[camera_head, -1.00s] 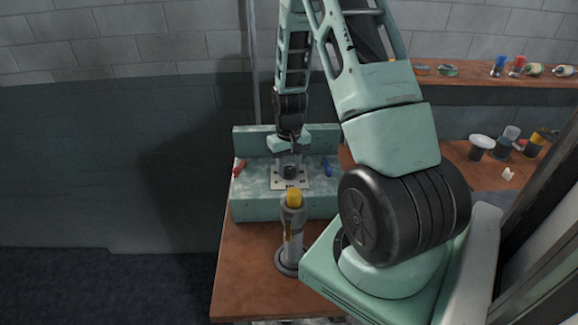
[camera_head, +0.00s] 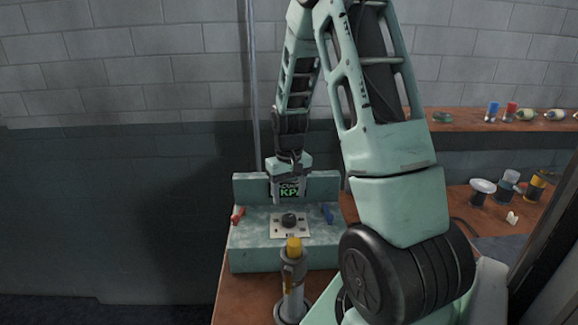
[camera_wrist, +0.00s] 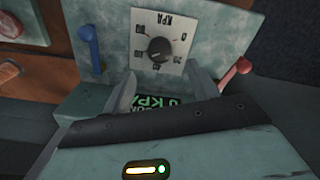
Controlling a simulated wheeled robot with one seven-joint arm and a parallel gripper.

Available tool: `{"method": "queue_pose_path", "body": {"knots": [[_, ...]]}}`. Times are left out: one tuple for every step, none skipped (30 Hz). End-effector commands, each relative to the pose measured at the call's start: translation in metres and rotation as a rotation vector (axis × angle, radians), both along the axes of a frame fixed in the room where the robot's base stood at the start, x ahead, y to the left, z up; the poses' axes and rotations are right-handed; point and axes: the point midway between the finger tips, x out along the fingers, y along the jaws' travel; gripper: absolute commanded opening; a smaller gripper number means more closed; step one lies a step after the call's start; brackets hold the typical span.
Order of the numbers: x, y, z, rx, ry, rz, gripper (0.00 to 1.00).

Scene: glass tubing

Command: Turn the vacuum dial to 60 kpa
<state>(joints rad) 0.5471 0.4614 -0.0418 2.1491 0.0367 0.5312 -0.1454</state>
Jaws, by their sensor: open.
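The vacuum dial is a round black knob (camera_head: 289,219) on a pale square plate marked KPA, on top of a teal box (camera_head: 250,258). A display with green KPA text (camera_head: 289,188) stands behind the dial. The fingers partly cover it, and its full reading is hidden.
A red lever (camera_head: 237,215) and a blue lever (camera_head: 327,213) flank the dial plate. A yellow-topped grey cylinder (camera_head: 293,275) stands close in front of the box. Jars and small items sit on the bench and shelf at right.

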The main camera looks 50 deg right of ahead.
Motion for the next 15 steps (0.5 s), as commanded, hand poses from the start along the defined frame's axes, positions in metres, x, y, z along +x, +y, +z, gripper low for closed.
{"method": "queue_pose_path", "body": {"knots": [[0.001, -0.001, 0.012, -0.005, -0.008, 0.000, 0.59], [0.001, -0.001, 0.020, -0.005, -0.008, 0.000, 0.59], [0.001, -0.001, 0.029, -0.005, -0.007, 0.000, 0.59], [0.001, -0.001, 0.036, -0.005, -0.007, 0.000, 0.59], [0.001, -0.001, 0.043, -0.005, -0.007, 0.000, 0.59], [0.001, -0.001, 0.051, -0.005, -0.007, 0.000, 0.59], [0.001, -0.001, 0.058, -0.004, -0.006, 0.000, 0.59], [0.001, -0.001, 0.063, -0.004, -0.006, 0.000, 0.59], [0.001, 0.000, 0.070, -0.004, -0.005, 0.000, 0.59], [0.001, 0.000, 0.075, -0.004, -0.005, 0.000, 0.59], [0.001, 0.000, 0.080, -0.003, -0.004, 0.000, 0.59], [0.001, 0.000, 0.085, -0.002, -0.004, 0.000, 0.59], [0.001, 0.000, 0.088, -0.002, -0.004, 0.000, 0.59], [0.000, 0.000, 0.091, -0.001, -0.003, 0.000, 0.59], [0.000, 0.000, 0.094, -0.001, -0.002, 0.000, 0.59]]}}
